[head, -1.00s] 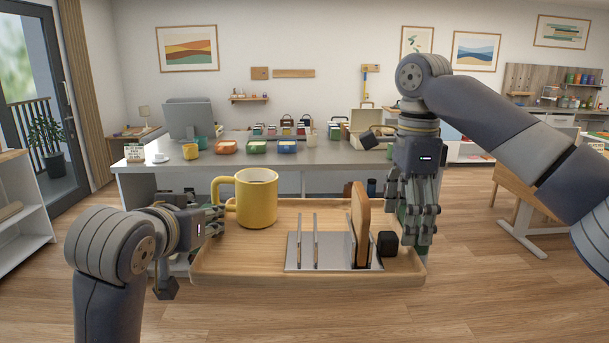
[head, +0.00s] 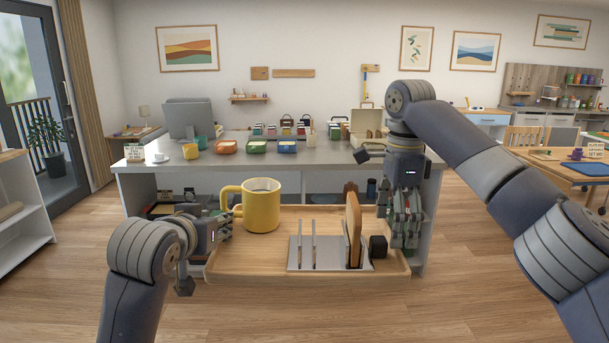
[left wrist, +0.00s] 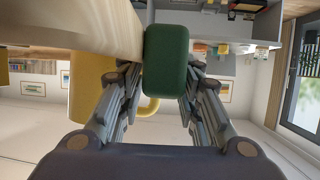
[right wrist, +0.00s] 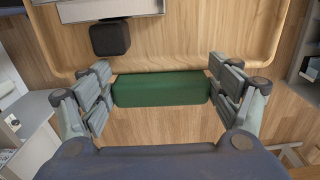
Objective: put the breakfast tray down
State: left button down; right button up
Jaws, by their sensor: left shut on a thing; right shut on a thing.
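The wooden breakfast tray (head: 250,262) is held roughly level in front of the counter, appearing lower than its top. A yellow mug (head: 262,207) with a dark drink stands on its left. A metal rack (head: 305,255) holds an upright slice of toast (head: 353,230). A small black block (head: 378,247) sits beside the rack. My left gripper (head: 226,226) is shut on a green handle (left wrist: 166,60) at the tray's left end. My right gripper (head: 405,238) is shut on another green handle (right wrist: 160,90) at the right end.
The grey counter (head: 330,155) has several small coloured containers, a monitor (head: 188,120) and a wooden box (head: 367,122) on top. Open shelves lie under it, partly behind the tray. A white shelf unit (head: 25,200) stands left and a wooden table (head: 560,170) right.

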pick_arm(q)
jog(key=shift+w+d+f, duration=0.15)
jog(key=shift+w+f, duration=0.4)
jog(key=shift+w, duration=0.05)
pick_arm(e)
jog(key=shift+w+a+f, duration=0.1)
jog(key=shift+w+f, duration=0.35)
jog(key=shift+w, duration=0.2)
pick_arm(q)
jog(key=shift+s+f, duration=0.15)
jog(key=shift+f, duration=0.05)
pick_arm(e)
jog(key=shift+s+f, duration=0.1)
jog(key=shift+f, duration=0.05)
pick_arm(q)
jog(key=shift+s+f, duration=0.1)
jog(key=shift+s, duration=0.25)
pick_arm(e)
jog(key=shift+s+f, duration=0.1)
jog(key=shift+s, duration=0.2)
pick_arm(q)
jog(key=shift+f, duration=0.1)
pick_arm(e)
jog(key=shift+f, duration=0.1)
